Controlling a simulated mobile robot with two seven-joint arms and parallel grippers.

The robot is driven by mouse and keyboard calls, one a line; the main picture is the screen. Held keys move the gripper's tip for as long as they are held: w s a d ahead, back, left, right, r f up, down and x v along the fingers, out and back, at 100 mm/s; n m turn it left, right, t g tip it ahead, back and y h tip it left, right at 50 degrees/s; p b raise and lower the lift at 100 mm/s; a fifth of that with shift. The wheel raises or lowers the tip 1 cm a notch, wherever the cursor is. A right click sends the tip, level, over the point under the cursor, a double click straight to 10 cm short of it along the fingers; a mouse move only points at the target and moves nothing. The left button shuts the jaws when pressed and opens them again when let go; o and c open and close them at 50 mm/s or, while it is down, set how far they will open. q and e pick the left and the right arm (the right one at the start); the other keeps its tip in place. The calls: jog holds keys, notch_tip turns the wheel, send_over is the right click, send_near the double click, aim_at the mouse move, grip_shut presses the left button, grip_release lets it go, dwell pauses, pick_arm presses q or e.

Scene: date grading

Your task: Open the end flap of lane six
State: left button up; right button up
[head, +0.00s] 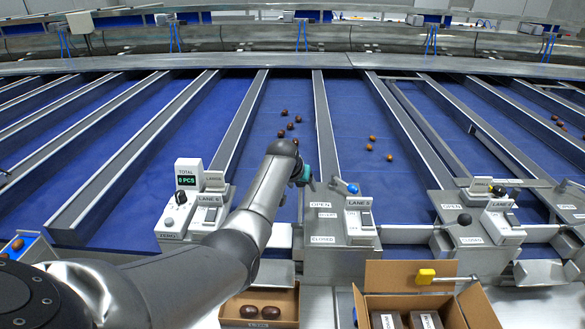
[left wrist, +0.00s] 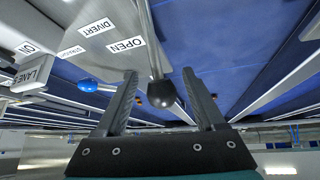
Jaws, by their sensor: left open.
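My left gripper (head: 309,181) is over the lane end at the middle of the head view, next to a grey control plate (head: 338,262) labelled OPEN, DIVERT and CLOSED. In the left wrist view a black ball knob (left wrist: 161,95) on a thin rod shows between the open fingers, close to the OPEN label (left wrist: 126,45); I see gaps on both sides. My arm hides most of this lever in the head view. My right gripper is not in view.
Blue lanes with metal dividers run away from me; dark dates (head: 284,112) lie on one. Another control plate with a black knob (head: 464,219) stands to the right. A carton with dates (head: 290,300) and an open cardboard box (head: 374,274) stand in front, below the lane ends.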

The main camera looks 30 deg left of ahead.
pick_arm(q)
jog(key=p+v, duration=0.1)
jog(key=v, duration=1.1)
jog(key=shift+s+d+r, duration=0.15)
jog(key=shift+s+r, duration=0.05)
jog(key=shift+s, duration=0.05)
